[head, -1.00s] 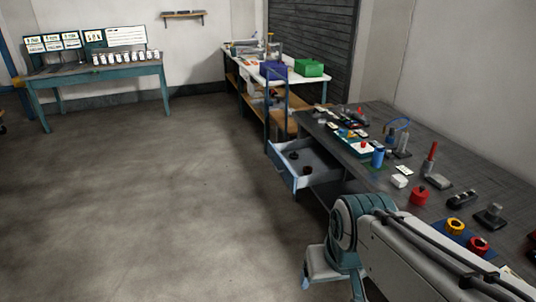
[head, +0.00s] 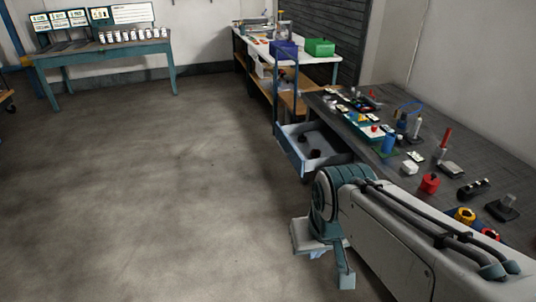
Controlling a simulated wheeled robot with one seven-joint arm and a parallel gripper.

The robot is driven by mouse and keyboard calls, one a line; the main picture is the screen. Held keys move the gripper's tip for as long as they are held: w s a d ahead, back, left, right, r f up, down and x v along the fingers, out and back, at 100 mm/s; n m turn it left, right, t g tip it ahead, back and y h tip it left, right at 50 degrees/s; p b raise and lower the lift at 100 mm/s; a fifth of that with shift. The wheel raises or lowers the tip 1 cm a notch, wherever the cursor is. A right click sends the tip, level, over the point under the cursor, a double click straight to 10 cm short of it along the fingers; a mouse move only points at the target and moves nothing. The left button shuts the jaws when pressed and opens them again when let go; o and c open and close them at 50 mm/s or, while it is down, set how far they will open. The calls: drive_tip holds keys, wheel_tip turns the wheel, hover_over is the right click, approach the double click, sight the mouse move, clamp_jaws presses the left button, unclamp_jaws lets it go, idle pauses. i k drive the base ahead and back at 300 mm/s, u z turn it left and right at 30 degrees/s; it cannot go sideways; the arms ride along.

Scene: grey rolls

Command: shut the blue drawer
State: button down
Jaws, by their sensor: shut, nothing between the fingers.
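The blue drawer (head: 290,155) stands pulled out from the left side of the dark workbench, just beyond my arm. Its front panel faces left and its pale inside shows, with dark round objects (head: 314,153) lying in it. My gripper (head: 345,278) is at the end of my arm, low in the picture, nearer to me than the drawer and apart from it. It is shut and empty; its fingertips are small and partly hidden by my wrist.
The workbench top (head: 400,175) holds several small items, including a red cylinder (head: 429,183) and a blue cylinder (head: 389,143). A shelf table with a green bin (head: 319,47) stands behind. The floor (head: 150,190) to the left is clear.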

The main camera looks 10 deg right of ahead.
sight(334, 152)
drive_tip(key=u, duration=0.15)
drive_tip(key=i, duration=1)
drive_tip(key=z, duration=0.5)
